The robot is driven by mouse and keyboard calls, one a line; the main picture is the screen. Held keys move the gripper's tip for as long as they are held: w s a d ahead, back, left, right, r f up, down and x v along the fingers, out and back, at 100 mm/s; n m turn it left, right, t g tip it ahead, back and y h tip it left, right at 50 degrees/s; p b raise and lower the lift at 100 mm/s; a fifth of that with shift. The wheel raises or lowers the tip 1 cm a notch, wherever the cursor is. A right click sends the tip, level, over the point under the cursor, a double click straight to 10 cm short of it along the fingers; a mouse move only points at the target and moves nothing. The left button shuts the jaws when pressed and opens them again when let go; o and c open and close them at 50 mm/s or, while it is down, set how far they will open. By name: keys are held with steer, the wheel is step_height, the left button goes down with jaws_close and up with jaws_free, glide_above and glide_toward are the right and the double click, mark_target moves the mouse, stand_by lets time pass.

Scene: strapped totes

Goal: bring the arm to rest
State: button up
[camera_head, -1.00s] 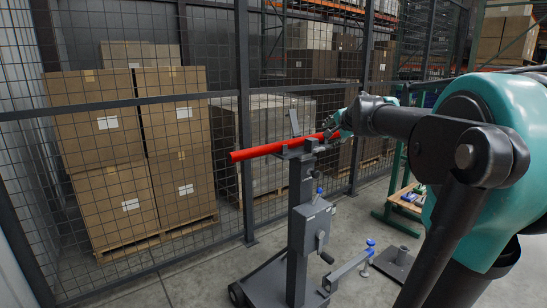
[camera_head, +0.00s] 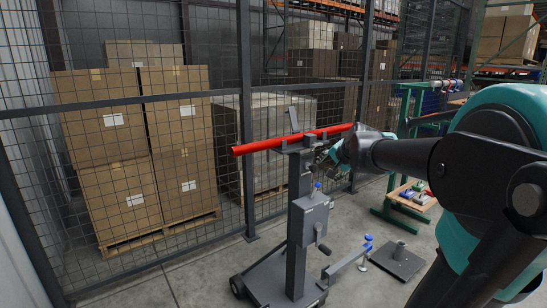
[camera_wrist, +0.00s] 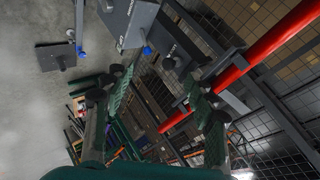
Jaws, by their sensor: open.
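My gripper (camera_head: 335,155) is open and empty, just below and in front of the right part of a red bar (camera_head: 270,145). The bar lies across the top of a grey wheeled stand (camera_head: 309,222). In the wrist view my gripper (camera_wrist: 155,88) shows its two green fingers spread apart, with nothing between them. My dark and teal arm reaches in from the right side of the head view.
A wire mesh fence with a dark post (camera_head: 246,120) stands behind the stand. Stacked cartons (camera_head: 110,125) are beyond it. A green rack with a wooden shelf (camera_head: 412,197) is at right. A base plate (camera_head: 398,262) lies on the floor right of the stand.

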steer(key=s+f+n+g+h, duration=0.2)
steer(key=s+f+n+g, duration=0.3)
steer(key=s+f, duration=2.1)
steer(key=s+n, duration=0.1)
steer(key=n, duration=0.3)
steer(key=shift+f+n+g, duration=0.3)
